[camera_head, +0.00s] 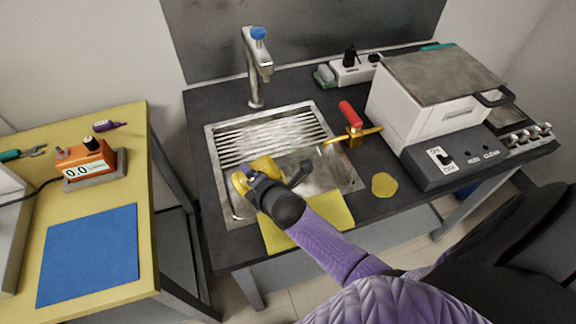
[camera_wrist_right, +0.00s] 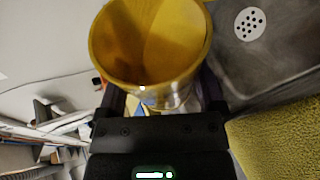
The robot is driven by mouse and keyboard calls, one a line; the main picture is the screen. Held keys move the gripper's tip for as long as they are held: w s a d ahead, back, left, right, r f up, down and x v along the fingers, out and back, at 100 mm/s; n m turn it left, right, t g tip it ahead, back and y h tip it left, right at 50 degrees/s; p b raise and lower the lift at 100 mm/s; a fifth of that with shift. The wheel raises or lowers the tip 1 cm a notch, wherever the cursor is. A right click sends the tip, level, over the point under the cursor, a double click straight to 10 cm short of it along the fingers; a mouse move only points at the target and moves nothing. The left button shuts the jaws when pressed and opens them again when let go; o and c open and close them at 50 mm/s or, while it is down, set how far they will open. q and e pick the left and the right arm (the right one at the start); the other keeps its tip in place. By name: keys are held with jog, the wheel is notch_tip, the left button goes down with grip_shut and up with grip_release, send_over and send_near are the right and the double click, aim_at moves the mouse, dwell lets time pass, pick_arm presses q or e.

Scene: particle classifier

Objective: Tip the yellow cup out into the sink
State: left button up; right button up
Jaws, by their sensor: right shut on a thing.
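My right gripper (camera_head: 256,181) reaches in from the lower right over the left part of the sink, shut on the yellow cup (camera_head: 264,165). The gripper and wrist partly hide the cup in the head view. In the right wrist view the cup (camera_wrist_right: 150,40) sits between the fingers, its mouth and yellow inside showing; I see no contents in it. The metal sink (camera_head: 215,160) has a ribbed back part with water-like streaks. Its drain (camera_wrist_right: 249,23) shows at the upper right of the wrist view. My left gripper is not in view.
A faucet (camera_head: 254,75) stands behind the sink. A yellow cloth (camera_head: 325,222) lies over its front edge. A red-handled brass valve (camera_head: 352,120) and a white machine (camera_head: 405,120) are at right. A yellow table (camera_head: 105,195) with an orange meter (camera_head: 88,160) is at left.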

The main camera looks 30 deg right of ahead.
aim_at(266, 160)
jog(key=shift+r+m+y, duration=0.3)
jog(key=shift+r+m, duration=0.05)
jog(key=shift+m, duration=0.05)
dwell(0.7)
jog(key=shift+s+d+r+m+t+y+p, duration=0.15)
jog(key=shift+d+r+m+t+y+p, duration=0.25)
jog(key=shift+d, duration=0.4)
dwell(0.6)
jog(key=shift+d+r+m+t+y, duration=0.15)
jog(key=shift+r+m+t+y, duration=0.15)
jog(key=shift+r+m+y, duration=0.3)
dwell(0.7)
jog(key=shift+s+d+r+m+t+y+b, duration=0.15)
jog(key=shift+d+r+m+t+y+b, duration=0.3)
jog(key=shift+m, duration=0.45)
dwell(1.2)
jog(key=shift+s+d+r+m+t+y+b, duration=0.1)
jog(key=shift+d+r+m+t+y+b, duration=0.15)
jog(key=shift+d+m+y+b, duration=0.15)
jog(key=shift+s+d+r+m+t+y+b, duration=0.15)
jog(key=shift+d+m+t+y, duration=0.1)
jog(key=shift+m, duration=0.25)
dwell(1.2)
